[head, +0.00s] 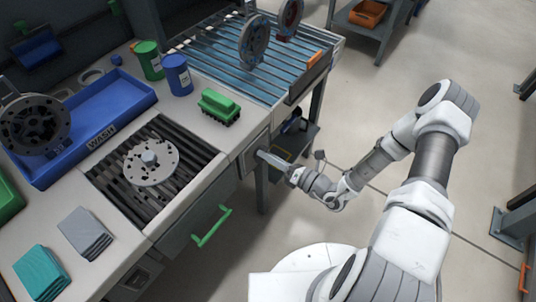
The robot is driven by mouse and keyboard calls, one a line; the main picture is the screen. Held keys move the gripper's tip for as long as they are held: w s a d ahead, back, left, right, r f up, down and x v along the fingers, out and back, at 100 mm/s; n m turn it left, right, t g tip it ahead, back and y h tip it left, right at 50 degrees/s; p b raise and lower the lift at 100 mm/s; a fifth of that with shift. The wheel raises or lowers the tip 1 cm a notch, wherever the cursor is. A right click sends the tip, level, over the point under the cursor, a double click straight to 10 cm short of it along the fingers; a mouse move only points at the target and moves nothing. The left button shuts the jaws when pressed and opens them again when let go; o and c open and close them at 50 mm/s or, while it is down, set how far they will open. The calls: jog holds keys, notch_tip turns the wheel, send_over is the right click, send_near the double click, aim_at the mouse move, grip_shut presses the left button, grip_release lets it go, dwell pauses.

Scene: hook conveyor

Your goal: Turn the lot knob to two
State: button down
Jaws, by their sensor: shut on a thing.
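My gripper (270,159) points left at the front panel (252,150) of the bench, below the green brush. Its fingers are closed at the panel, where the lot knob is. The knob itself is hidden by the fingers, so its marks and the setting it points to cannot be read from here. My arm reaches in from the right.
A green-handled drawer (211,226) is left of my gripper. On the bench are a green brush (219,106), a blue WASH tray (78,138), a grate with a metal disc (151,161), two cans and folded cloths. A roller conveyor (218,55) lies behind. Open floor is at right.

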dwell(0.3)
jog(key=c, duration=0.8)
grip_release()
jog(key=p+v, duration=0.1)
jog(key=v, duration=1.6)
jog(key=shift+s, duration=0.2)
jog(key=shift+d, duration=0.15)
